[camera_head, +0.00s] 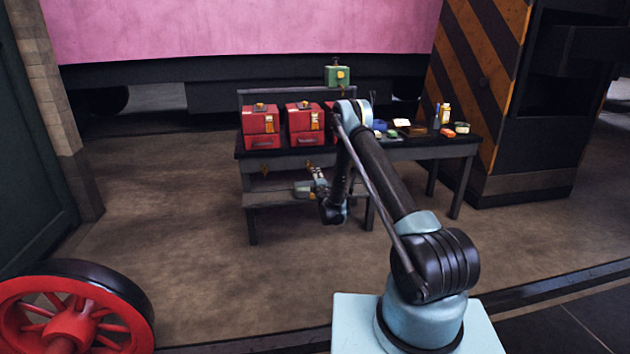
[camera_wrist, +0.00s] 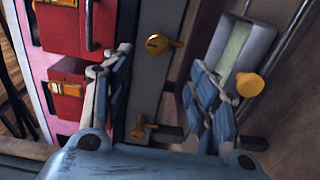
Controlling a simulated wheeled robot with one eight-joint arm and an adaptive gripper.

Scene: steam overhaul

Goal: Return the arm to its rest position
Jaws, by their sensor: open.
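My arm reaches from its pale blue base up to a bent elbow and down to the front of a dark workbench (camera_head: 350,153). My gripper (camera_head: 311,184) is low at the bench front, below the tabletop and above the lower ledge. In the wrist view my gripper (camera_wrist: 157,92) has its two blue fingers spread apart with nothing held between them. Behind the fingers is a grey panel (camera_wrist: 150,75) with a brass knob (camera_wrist: 160,44). A grey open box or drawer (camera_wrist: 217,50) with a greenish inside and a brass knob is close to the right finger.
A green box (camera_head: 338,75) stands on the raised back shelf. Small bottles (camera_head: 445,115) and tins stand at the right. A red wheel (camera_head: 75,315) is at lower left. Floor left of the bench is clear.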

